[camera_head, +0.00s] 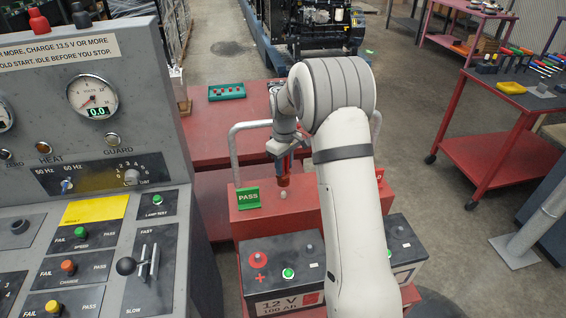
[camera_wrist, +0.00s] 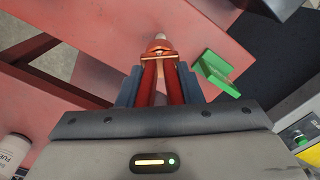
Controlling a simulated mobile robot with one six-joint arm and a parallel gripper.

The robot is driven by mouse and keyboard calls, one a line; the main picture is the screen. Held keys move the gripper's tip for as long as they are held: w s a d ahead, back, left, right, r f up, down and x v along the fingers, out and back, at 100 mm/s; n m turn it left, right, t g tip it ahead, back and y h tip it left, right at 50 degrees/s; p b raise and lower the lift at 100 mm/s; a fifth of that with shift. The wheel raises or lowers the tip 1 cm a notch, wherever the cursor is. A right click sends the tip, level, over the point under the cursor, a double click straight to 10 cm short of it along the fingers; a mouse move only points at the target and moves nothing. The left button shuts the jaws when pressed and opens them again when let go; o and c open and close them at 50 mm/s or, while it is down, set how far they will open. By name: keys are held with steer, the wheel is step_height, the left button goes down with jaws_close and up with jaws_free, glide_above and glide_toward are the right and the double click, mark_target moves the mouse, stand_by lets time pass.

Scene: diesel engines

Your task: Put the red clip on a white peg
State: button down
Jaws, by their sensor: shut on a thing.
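My gripper (camera_head: 283,155) is shut on the red clip (camera_head: 283,181), which points down over the red battery cart. In the wrist view the red clip (camera_wrist: 160,68) lies between the two blue-grey fingers, its copper-coloured jaws pointing away from me. A small white peg (camera_head: 283,195) shows just below the clip tip, on the cart's red top. A pale peg end (camera_wrist: 161,37) also shows just beyond the jaws in the wrist view. I cannot tell whether the clip touches the peg.
A green PASS sign (camera_head: 248,197) stands close left of the peg. A red sign (camera_head: 379,175) is partly hidden behind my arm. A 12 V battery (camera_head: 283,284) sits in front. The grey control console (camera_head: 150,75) stands at left; a red tool cart (camera_head: 500,150) is at right.

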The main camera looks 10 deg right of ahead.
mark_target(284, 179)
steer(key=shift+f+b, duration=1.75)
steer(key=shift+f, duration=1.3)
steer(key=c, duration=0.9)
jaws_free()
step_height(284, 179, up, 8)
steer(key=shift+f+b, duration=0.1)
steer(key=shift+b, duration=0.35)
